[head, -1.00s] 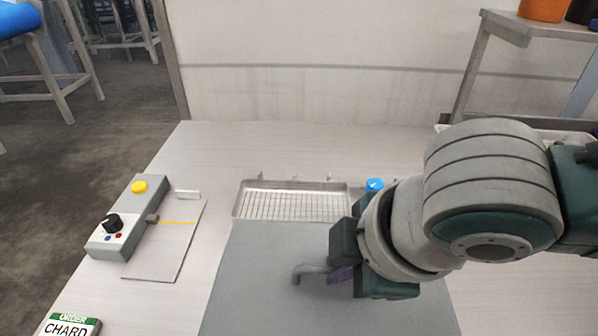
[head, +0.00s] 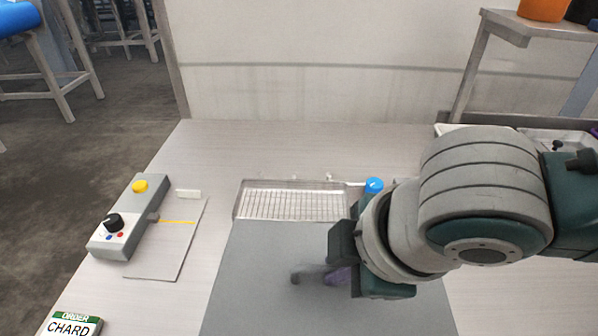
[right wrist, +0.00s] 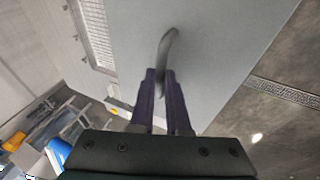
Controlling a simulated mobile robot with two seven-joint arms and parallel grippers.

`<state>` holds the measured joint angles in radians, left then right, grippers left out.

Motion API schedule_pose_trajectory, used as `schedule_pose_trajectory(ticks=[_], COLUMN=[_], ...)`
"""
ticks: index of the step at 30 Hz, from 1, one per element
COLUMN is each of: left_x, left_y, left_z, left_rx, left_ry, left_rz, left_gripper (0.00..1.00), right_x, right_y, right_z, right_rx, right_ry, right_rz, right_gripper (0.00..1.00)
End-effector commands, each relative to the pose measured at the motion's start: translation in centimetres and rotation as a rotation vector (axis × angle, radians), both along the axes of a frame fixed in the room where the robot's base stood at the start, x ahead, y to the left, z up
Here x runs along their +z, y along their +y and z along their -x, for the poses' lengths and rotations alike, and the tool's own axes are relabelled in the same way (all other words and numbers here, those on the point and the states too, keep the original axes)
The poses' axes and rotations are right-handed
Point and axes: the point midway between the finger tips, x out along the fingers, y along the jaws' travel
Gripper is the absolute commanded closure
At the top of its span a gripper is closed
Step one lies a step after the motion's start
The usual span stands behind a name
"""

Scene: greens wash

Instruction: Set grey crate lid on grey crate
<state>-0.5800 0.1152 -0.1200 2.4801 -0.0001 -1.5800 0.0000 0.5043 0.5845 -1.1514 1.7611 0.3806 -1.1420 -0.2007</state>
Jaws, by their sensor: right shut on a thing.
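My right gripper (head: 340,276) reaches in from the right over a large flat grey sheet (head: 265,270). Its purple fingers (right wrist: 160,85) are shut on a slim grey curved piece (right wrist: 168,50), which sticks out past the fingertips in the right wrist view. In the head view this piece (head: 305,274) shows blurred, just left of the fingers. Whether it belongs to the crate lid, or whether the sheet is the lid, I cannot tell. I cannot make out a grey crate for certain. My left gripper is not in view.
A wire-rack tray (head: 290,202) lies behind the sheet, with a blue-capped item (head: 374,185) at its right. A control box (head: 128,220) with a yellow button and an order sign (head: 70,325) stand left. Bare table lies between the tray and the wall.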

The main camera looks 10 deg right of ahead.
Motion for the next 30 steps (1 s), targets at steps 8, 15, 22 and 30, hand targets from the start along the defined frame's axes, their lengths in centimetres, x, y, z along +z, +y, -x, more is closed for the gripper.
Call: schedule_pose_trajectory(ticks=[8,15,22,30], left_x=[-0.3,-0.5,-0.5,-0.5], left_y=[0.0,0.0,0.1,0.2], left_z=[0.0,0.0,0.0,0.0], left_rx=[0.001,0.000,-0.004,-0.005], left_ry=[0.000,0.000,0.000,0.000], left_rz=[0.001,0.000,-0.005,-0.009], left_gripper=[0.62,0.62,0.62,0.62], right_x=[-0.6,-1.1,-1.3,-1.2], right_y=[0.0,0.0,0.0,0.0], right_z=[0.0,0.0,0.0,0.0], right_rx=[0.000,-0.001,-0.001,0.000], right_ry=[0.000,0.000,0.000,0.000], right_rz=[-0.001,-0.001,-0.001,-0.001], right_gripper=[1.00,1.00,1.00,1.00])
